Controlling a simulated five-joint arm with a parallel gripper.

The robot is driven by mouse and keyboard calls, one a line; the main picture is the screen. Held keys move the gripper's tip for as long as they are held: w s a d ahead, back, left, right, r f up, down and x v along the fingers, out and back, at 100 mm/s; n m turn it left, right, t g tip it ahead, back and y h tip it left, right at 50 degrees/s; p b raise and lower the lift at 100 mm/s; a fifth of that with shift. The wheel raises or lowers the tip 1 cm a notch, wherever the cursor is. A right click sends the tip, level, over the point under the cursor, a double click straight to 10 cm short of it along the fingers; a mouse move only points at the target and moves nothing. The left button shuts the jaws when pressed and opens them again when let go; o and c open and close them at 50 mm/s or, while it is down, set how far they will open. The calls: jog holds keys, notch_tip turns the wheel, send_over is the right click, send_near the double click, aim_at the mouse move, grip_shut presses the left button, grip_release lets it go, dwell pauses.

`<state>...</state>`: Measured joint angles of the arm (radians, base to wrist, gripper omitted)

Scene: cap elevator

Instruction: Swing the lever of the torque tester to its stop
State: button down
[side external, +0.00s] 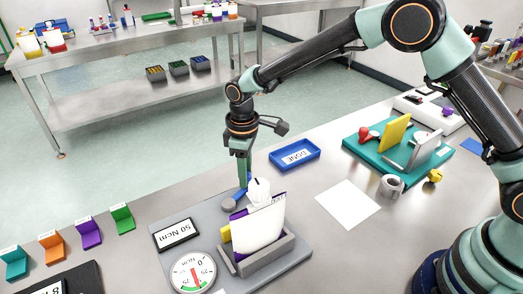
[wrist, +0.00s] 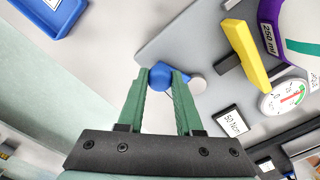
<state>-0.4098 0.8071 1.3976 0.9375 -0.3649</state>
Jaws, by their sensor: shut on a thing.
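The torque tester is a grey base plate (side external: 295,254) with a round dial (side external: 193,272) and a "50 Ncm" plate (side external: 177,234). Its blue lever (side external: 241,194) sits at the plate's far edge, beside a grey disc (side external: 229,206). My gripper (side external: 243,180) reaches down from above and is shut on the blue lever. In the wrist view the lever's round blue end (wrist: 160,72) is between the fingertips, with the grey disc (wrist: 196,84) just to the right. The dial also shows in the wrist view (wrist: 288,96). The fingers partly hide the lever in the side view.
A blue "DONE" tray (side external: 294,155) lies behind. A teal fixture (side external: 398,150) stands at right.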

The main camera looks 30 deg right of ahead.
jog(key=shift+s+d+r+m, duration=0.1)
jog(key=shift+s+m, duration=0.5)
jog(key=shift+m, duration=0.45)
jog(key=shift+s+d+m, duration=0.1)
jog(key=shift+s+m, duration=0.5)
jog(key=shift+m, duration=0.45)
jog(key=c, duration=0.6)
grip_release()
jog(key=shift+o, duration=0.2)
notch_tip(320, 180, up, 12)
jog(key=shift+s+r, duration=0.1)
